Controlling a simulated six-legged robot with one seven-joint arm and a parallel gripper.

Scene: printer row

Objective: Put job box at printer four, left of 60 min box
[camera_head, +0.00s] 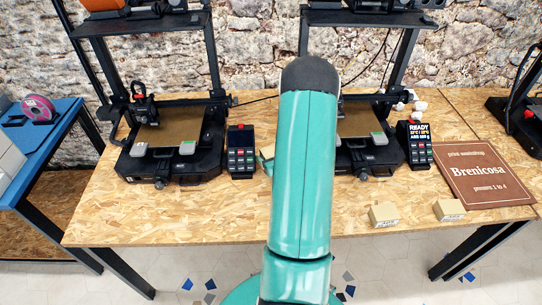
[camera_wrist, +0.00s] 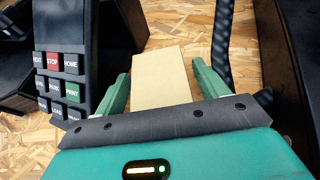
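A plain tan box (camera_wrist: 165,78) lies between the two green fingers of my gripper (camera_wrist: 162,84) in the wrist view. The fingers run close along both its sides; whether they press on it I cannot tell. In the head view my arm hides most of the gripper, and only a sliver of pale box (camera_head: 268,151) shows at its left. Two more small tan boxes, a left one (camera_head: 383,215) and a right one (camera_head: 449,210), sit near the table's front edge at right. Their front labels are too small to read.
One black printer (camera_head: 170,140) stands left of my arm, with its keypad unit (camera_head: 241,152) beside it. Another printer (camera_head: 365,150) is partly behind my arm, with a READY display (camera_head: 418,145). A brown Brenicosa sign (camera_head: 487,172) lies at right. The front left table is clear.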

